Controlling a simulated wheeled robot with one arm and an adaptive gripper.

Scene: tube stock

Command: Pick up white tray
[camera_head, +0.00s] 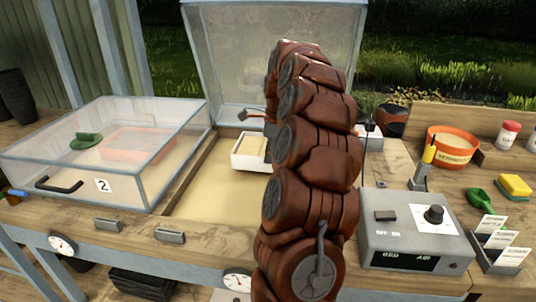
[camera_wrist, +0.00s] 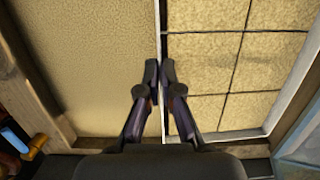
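The white tray (camera_head: 248,163) stands in the open, sand-coloured bed in the middle of the head view, partly hidden behind my arm. It holds a tan, grainy fill. In the wrist view the tray (camera_wrist: 215,133) lies on the right, its fill divided by dark lines into squares. My gripper (camera_wrist: 159,70) has its two fingertips close together, one on each side of the tray's thin left wall, and looks shut on it. In the head view my arm hides most of the gripper. Whether the tray is raised off the bed I cannot tell.
A raised clear lid (camera_head: 230,50) stands behind the bed (camera_head: 205,190). A closed clear box (camera_head: 170,155) marked 2 is at left, with an orange tray inside. A grey control box (camera_head: 410,225), an orange tub (camera_head: 453,145) and a green scoop (camera_head: 480,198) stand at right.

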